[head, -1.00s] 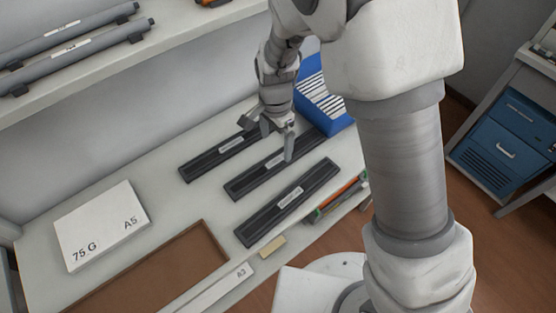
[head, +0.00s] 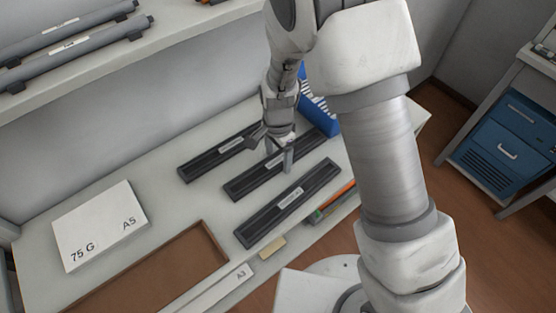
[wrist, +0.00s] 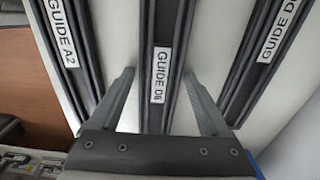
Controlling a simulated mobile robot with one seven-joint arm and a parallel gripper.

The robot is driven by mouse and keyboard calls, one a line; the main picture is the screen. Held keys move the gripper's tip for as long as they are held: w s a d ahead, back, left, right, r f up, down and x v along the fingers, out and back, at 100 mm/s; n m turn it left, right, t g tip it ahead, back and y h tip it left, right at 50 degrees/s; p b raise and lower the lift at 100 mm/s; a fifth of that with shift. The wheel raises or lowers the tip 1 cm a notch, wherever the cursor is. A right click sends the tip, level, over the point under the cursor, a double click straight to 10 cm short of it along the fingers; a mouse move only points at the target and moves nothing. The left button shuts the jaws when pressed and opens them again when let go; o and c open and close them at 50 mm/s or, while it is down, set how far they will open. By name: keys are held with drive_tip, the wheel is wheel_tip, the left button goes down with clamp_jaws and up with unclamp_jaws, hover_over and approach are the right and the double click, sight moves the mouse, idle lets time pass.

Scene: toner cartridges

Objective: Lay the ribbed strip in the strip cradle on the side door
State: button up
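Three dark strips with white labels lie side by side on the pale counter: a back strip (head: 205,161), a middle strip (head: 243,186) and a front strip (head: 285,205). In the wrist view the middle one reads GUIDE D6 (wrist: 159,60), the left one GUIDE A2 (wrist: 64,40), and the right one's label is cut off. I cannot tell ribbing apart on them. My gripper (head: 272,152) is over the middle strip. In the wrist view its fingers (wrist: 158,75) are open, one each side of that strip, apparently not touching it. The side door and strip cradle are not recognisable here.
A blue bin (head: 318,108) stands behind the gripper, partly hidden by my arm. A white A5 paper pack (head: 105,225) and a brown tray (head: 215,238) are at left. A shelf (head: 100,75) with grey rolls overhangs. A blue cabinet (head: 500,140) is at right.

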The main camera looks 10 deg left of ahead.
clamp_jaws()
drive_tip(key=shift+r, duration=0.1)
